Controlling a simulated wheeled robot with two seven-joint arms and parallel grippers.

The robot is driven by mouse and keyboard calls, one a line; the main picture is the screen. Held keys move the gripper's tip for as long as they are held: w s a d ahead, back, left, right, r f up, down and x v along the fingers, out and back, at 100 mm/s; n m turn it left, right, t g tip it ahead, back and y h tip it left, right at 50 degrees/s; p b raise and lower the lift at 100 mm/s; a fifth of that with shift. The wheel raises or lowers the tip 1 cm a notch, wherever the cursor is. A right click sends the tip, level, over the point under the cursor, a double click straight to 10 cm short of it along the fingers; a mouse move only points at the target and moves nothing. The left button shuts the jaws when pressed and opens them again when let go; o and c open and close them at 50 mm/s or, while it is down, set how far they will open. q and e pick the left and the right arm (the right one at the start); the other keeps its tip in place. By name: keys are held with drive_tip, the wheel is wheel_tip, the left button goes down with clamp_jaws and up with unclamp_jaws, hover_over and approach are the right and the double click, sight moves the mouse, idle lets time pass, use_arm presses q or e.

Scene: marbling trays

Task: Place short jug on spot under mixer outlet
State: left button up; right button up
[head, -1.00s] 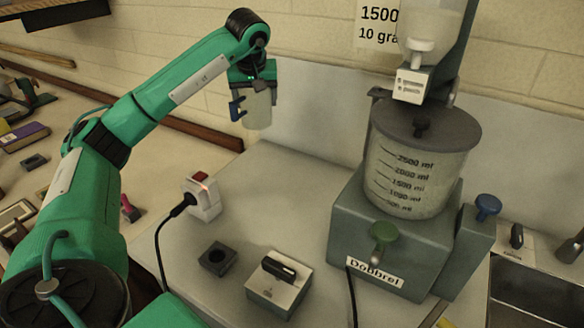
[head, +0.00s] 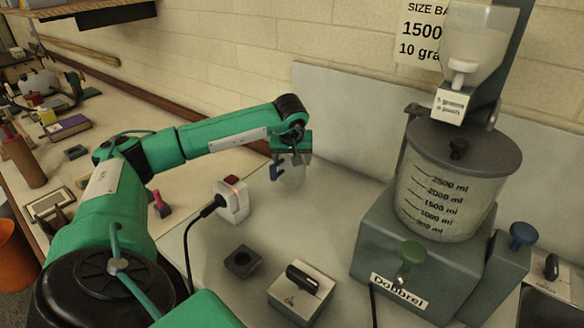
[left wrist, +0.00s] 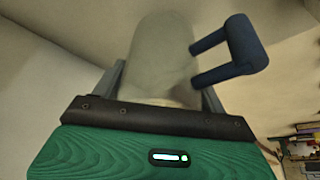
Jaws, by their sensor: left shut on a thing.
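The short jug (left wrist: 162,55) is a pale translucent cup with a dark blue handle (left wrist: 240,47). My left gripper (left wrist: 163,85) is shut on it, with a finger on each side, in the left wrist view. In the head view the left gripper (head: 291,160) holds the jug (head: 292,178) above the back of the grey worktop, left of the mixer. The mixer (head: 440,262) is a grey-green box labelled Dobbrel with a clear graduated tank (head: 445,195) on top. The spot under the outlet is not clearly visible. My right gripper is out of view.
A white socket box (head: 232,203) with a red switch and a black plug stands left of the jug. A small dark square holder (head: 243,262) and a switch box (head: 301,293) sit in front.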

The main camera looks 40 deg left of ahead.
sight(292, 169)
use_arm(q)
wheel_tip(292, 169, down, 4)
drive_tip(key=shift+r, duration=0.25)
drive_tip(key=shift+f, duration=0.2)
drive_tip(key=o, duration=0.9)
drive_tip(key=shift+o, duration=1.3)
drive_tip(key=shift+r, duration=0.1)
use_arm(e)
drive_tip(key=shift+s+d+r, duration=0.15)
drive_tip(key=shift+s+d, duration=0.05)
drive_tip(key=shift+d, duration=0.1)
